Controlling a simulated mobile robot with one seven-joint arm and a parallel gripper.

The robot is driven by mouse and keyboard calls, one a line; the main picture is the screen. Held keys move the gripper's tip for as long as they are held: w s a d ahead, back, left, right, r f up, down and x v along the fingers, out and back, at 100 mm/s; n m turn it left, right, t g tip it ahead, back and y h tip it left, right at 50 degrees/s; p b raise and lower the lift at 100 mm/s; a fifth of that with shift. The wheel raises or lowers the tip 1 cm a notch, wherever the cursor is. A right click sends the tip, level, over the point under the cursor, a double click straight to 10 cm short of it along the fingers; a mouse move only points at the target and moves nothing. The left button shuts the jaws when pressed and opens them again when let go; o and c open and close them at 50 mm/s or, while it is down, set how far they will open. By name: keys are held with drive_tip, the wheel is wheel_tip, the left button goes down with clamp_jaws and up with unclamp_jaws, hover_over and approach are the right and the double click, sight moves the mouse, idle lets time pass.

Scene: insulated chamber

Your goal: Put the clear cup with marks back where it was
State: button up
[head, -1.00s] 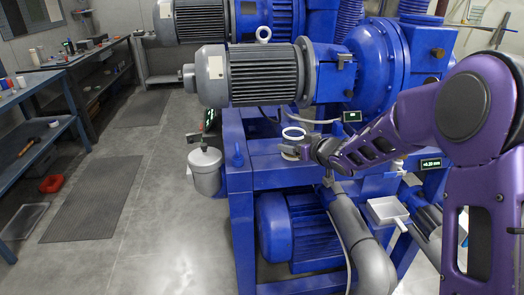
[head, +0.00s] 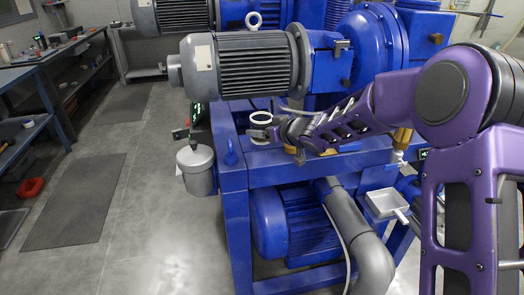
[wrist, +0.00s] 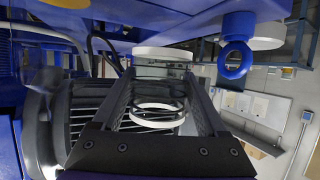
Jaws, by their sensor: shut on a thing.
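The clear cup with marks (head: 261,118) shows in the head view as a pale ring above the left part of the blue machine frame. My gripper (head: 263,130) is around it, at the end of the purple arm. In the wrist view my gripper (wrist: 160,88) has its two dark fingers on either side of the clear cup (wrist: 160,72), shut on it. A white round end and a ring show there; the marks are not readable. I cannot tell whether the cup touches a surface.
A blue frame (head: 235,205) stands below, with a blue eye bolt (head: 231,152) at its left corner. A grey motor (head: 245,66) is behind. A lidded grey pot (head: 197,170) hangs at the left, and a white tray (head: 385,204) is at the right.

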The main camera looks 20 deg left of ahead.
sight(263, 155)
drive_tip(key=shift+f+b, duration=0.85)
drive_tip(key=shift+f, duration=1.85)
drive_tip(key=shift+f, duration=0.2)
drive_tip(key=o, duration=1.4)
drive_tip(key=shift+r, duration=0.25)
drive_tip(key=shift+s+d+r, duration=0.1)
drive_tip(key=shift+d+r, duration=0.05)
drive_tip(key=shift+d, duration=0.15)
drive_tip(key=p+v, duration=0.2)
drive_tip(key=v, duration=0.9)
drive_tip(key=shift+s+d, duration=0.1)
drive_tip(key=shift+s, duration=0.05)
